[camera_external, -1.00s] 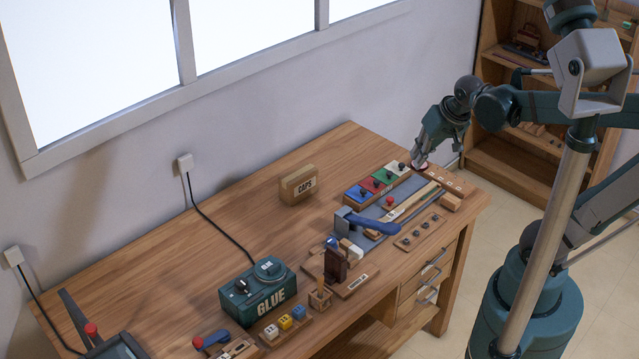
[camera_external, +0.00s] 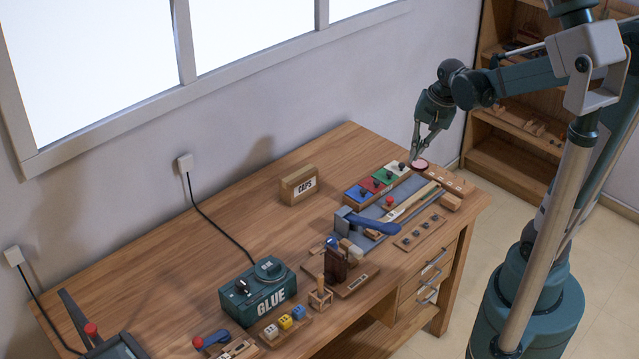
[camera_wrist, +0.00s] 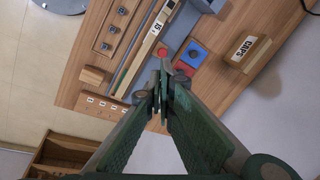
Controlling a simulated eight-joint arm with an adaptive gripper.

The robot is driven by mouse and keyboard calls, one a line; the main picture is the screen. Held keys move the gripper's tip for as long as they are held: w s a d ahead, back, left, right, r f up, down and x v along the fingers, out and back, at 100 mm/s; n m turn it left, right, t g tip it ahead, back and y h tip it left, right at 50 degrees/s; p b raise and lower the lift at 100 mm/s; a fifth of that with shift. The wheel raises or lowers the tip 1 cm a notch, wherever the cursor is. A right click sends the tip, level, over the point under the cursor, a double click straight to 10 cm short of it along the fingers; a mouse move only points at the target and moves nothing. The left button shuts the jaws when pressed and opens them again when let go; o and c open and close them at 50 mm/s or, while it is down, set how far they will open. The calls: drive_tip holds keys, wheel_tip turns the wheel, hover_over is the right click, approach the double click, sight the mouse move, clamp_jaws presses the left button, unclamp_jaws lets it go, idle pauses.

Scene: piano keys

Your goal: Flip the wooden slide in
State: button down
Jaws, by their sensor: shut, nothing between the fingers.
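A long, narrow wooden piece, which looks like the wooden slide (camera_external: 412,204), lies on the grey part of the workbench's right end. In the wrist view the slide (camera_wrist: 133,68) runs diagonally, with a green strip along it and a small white label near its upper end. In the wrist view my gripper (camera_wrist: 162,72) is shut and empty, apart from the slide.
A row of coloured pads with dark knobs (camera_external: 377,184) stands along the slide's far side. A red knob (camera_external: 390,201) and a blue-handled lever (camera_external: 367,223) are nearby. A wooden block (camera_external: 451,201) sits at the right edge. The CAPS box (camera_external: 299,184) stands farther left.

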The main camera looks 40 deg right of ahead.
drive_tip(key=w+d+f+m+g+y+p, duration=0.1)
drive_tip(key=w+d+f+m, duration=0.3)
drive_tip(key=d+f+m, duration=0.4)
drive_tip(key=shift+d+f+g+y, duration=0.6)
drive_tip(key=shift+d+y, duration=0.1)
drive_tip(key=shift+d, duration=0.15)
idle(0.4)
drive_tip(key=b+x, duration=0.1)
drive_tip(key=x, duration=0.9)
drive_tip(key=shift+w+a+f, duration=0.1)
drive_tip(key=shift+a+f, duration=0.05)
drive_tip(key=shift+a, duration=0.75)
drive_tip(key=shift+w+a+f, duration=0.1)
drive_tip(key=shift+a, duration=0.4)
drive_tip(key=shift+w+a+f, duration=0.1)
drive_tip(key=shift+a, duration=0.4)
drive_tip(key=shift+b, duration=0.3)
